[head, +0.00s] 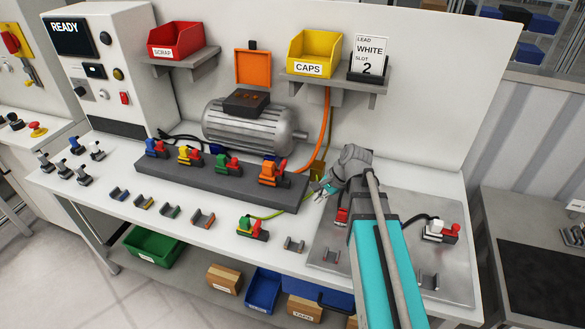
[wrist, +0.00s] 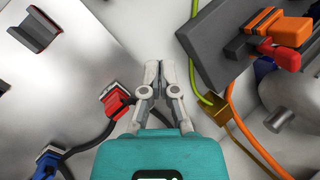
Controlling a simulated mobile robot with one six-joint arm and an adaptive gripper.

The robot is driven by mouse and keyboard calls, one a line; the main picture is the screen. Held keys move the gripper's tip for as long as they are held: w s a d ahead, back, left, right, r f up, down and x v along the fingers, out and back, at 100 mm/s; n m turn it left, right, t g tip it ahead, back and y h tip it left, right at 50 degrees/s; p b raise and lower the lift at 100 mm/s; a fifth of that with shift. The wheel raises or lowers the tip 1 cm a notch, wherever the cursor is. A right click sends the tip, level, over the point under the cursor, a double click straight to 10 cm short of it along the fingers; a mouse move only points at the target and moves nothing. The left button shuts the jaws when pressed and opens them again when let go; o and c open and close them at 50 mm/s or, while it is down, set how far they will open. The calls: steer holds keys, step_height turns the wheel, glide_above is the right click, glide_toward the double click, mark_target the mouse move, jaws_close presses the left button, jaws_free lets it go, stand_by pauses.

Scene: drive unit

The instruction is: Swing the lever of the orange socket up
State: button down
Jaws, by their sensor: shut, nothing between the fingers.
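The orange socket (head: 270,172) sits at the right end of a dark grey block (head: 232,184) on the bench. In the wrist view the orange socket (wrist: 268,28) is at the upper right, with a red part (wrist: 282,54) against it; I cannot tell whether the lever is up or down. My gripper (head: 321,188) is to the right of the block, apart from the socket. In the wrist view my gripper (wrist: 161,70) is shut and empty, pointing between the block and a bare pale surface.
Blue, yellow and green sockets share the block, left of the orange one. A grey motor (head: 250,125) stands behind. An orange cable (head: 326,125) and a yellow-green cable (wrist: 196,75) run near my gripper. A red connector (wrist: 114,100) lies on the metal plate (head: 385,215).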

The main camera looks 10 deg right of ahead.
steer(key=w+d+r+m+t+y+b, duration=0.1)
steer(key=w+d+r+m+y, duration=0.1)
steer(key=w+m, duration=0.3)
steer(key=w+d+r+m+t+y+b, duration=0.1)
steer(key=w+d+r+m+t+y, duration=0.1)
steer(key=w+m, duration=0.3)
steer(key=shift+w+d+r+m+y, duration=0.25)
steer(key=shift+d+m+y, duration=0.2)
steer(key=shift+m, duration=0.55)
steer(key=shift+w+a+f, duration=0.1)
steer(key=shift+f, duration=0.05)
steer(key=b+x, duration=0.5)
steer(key=x, duration=0.5)
steer(key=shift+w, duration=0.1)
steer(key=shift+w+a+r+p, duration=0.15)
steer(key=shift+w+a+r, duration=0.1)
steer(key=shift+a, duration=0.3)
steer(key=shift+w+a+r+p, duration=0.1)
steer(key=shift+w+a+r, duration=0.15)
steer(key=shift+a, duration=0.3)
steer(key=shift+w+a+r+p, duration=0.15)
steer(key=shift+w+a, duration=0.15)
steer(key=shift+a, duration=0.25)
steer(key=shift+w+d+r+p, duration=0.15)
steer(key=shift+d+p, duration=0.1)
steer(key=shift+p, duration=0.15)
